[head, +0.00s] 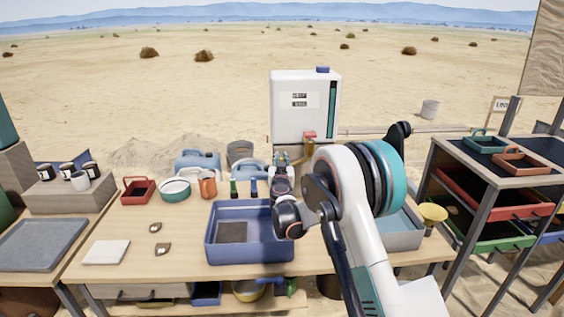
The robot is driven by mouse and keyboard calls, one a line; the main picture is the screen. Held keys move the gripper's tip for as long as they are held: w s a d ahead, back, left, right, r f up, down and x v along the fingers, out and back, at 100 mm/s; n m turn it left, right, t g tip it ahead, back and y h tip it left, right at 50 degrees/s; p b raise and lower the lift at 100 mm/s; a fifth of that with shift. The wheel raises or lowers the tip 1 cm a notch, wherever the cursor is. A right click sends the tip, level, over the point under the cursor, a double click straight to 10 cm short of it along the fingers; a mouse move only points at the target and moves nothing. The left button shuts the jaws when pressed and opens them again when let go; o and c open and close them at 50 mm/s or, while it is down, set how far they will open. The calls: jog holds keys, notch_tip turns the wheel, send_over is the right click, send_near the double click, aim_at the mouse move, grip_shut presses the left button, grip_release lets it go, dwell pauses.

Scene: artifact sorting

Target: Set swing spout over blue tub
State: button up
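The blue tub (250,256) stands on the table in front of the water dispenser, with a dark grey patch on its floor. My arm hides its right side. The white dispenser (304,104) stands at the back of the table. A red-topped brass piece (309,146), which looks like the swing spout, sits low on its front. Its lower end and exact direction are hidden behind my arm. My gripper (281,160) reaches away from the camera, just left of the brass piece. I cannot tell whether they touch. Its fingers are too small and covered to read.
A grey tub (404,237) stands right of my arm, with a yellow funnel (433,213) beyond it. Bottles (234,188), an orange jug (207,184) and a teal-rimmed bowl (174,189) stand behind and left of the blue tub. A drawer rack (495,200) stands at right.

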jog(key=o, duration=0.3)
jog(key=shift+a, duration=0.3)
jog(key=shift+d, duration=0.1)
jog(key=shift+s, duration=0.35)
jog(key=s, duration=1.1)
jog(key=shift+s+a, duration=0.15)
jog(key=shift+a, duration=0.25)
